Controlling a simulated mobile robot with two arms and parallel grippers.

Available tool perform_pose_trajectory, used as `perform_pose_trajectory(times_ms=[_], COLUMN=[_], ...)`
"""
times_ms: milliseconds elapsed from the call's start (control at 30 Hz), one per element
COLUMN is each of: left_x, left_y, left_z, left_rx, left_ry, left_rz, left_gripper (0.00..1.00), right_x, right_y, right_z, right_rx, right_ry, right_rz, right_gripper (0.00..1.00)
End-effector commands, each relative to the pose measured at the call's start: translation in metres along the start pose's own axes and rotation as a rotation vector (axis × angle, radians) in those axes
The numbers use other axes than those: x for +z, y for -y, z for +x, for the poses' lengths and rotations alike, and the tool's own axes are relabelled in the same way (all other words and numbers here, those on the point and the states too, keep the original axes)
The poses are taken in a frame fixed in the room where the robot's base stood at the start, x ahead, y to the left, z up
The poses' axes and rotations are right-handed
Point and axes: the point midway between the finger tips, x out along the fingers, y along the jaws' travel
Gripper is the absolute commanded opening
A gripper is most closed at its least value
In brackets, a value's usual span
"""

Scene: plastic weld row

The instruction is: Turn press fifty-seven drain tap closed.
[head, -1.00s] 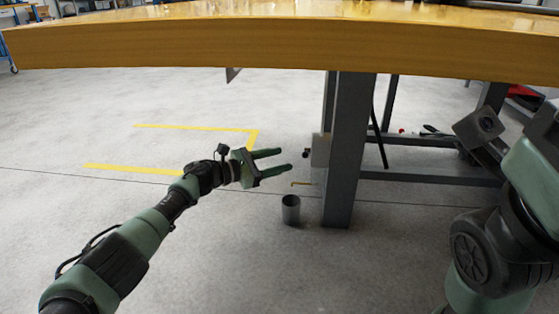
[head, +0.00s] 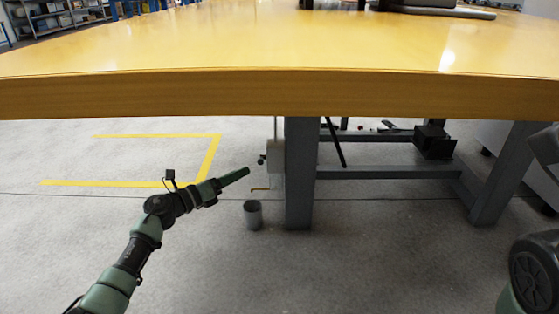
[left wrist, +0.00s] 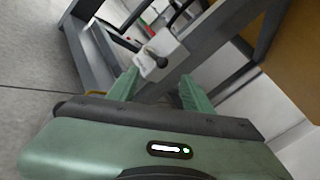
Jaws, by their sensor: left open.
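The drain tap is a small dark knob (head: 262,160) on a pale grey box (head: 277,158) by the table leg. A thin brass spout (head: 260,189) shows below it. My left gripper (head: 240,177) is open and empty, left of the tap and apart from it, pointing toward it. In the left wrist view the black knob and its short handle (left wrist: 156,57) stand on the pale box (left wrist: 174,66), ahead of and between the two green fingers (left wrist: 158,88). The angle of the handle is hard to read in the head view. My right gripper is out of view.
A grey cup (head: 253,215) stands on the floor below the spout. The grey table leg (head: 300,180) is right of the box, and the wooden tabletop (head: 270,95) hangs above. A dark box (head: 433,142) sits under the table. The floor left of the tap is clear.

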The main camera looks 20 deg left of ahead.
Motion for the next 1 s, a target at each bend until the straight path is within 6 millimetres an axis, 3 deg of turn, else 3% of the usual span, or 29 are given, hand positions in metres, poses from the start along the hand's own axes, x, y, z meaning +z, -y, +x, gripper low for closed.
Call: perform_pose_trajectory(times_ms=[133,533,933,1000], left_x=[0.0,-0.001,0.002,0.001], left_y=[-0.003,-0.003,-0.001,-0.002], left_z=[0.007,0.067,0.075,0.075], left_rx=[0.005,0.003,0.004,0.004], left_ry=[0.006,0.005,0.003,0.003], left_rz=[-0.01,-0.01,-0.01,-0.01], left_gripper=[0.5,0.5,0.5,0.31], right_x=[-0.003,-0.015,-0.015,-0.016], right_y=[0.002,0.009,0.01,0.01], right_z=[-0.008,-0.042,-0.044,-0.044], right_rx=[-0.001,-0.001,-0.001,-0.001], right_ry=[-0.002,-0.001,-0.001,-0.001], right_rz=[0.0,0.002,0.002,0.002], right_gripper=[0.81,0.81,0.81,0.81])
